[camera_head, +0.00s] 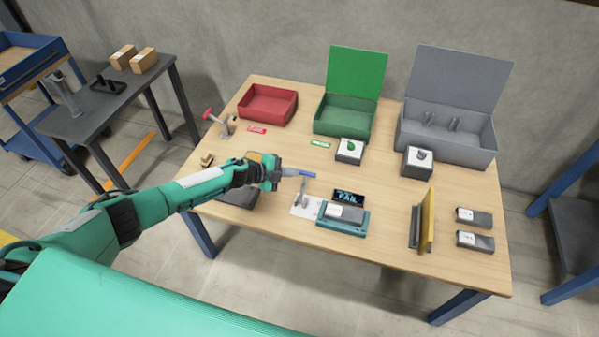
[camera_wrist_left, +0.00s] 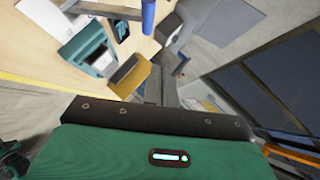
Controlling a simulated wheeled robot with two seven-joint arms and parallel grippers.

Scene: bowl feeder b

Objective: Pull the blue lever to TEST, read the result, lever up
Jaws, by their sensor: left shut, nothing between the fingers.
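The blue lever (camera_head: 302,173) stands on a small grey post over a white plate (camera_head: 304,209) near the table's front edge. Its blue handle lies roughly level, and it also shows at the top of the left wrist view (camera_wrist_left: 148,14). My left gripper (camera_head: 286,172) is shut and empty, with its tip at or beside the handle's left end; I cannot tell whether they touch. The dark display (camera_head: 349,197) right of the lever shows cyan text that looks like FAIL, not sharply. A teal tester (camera_head: 328,221) with a grey block (camera_head: 344,212) stands before it. My right gripper is not in view.
A red tray (camera_head: 268,103), a green open box (camera_head: 345,115) and a grey open box (camera_head: 447,135) stand along the back. A red-handled clamp (camera_head: 222,122) is at left. A yellow upright plate (camera_head: 428,222) and grey blocks (camera_head: 474,217) are at right.

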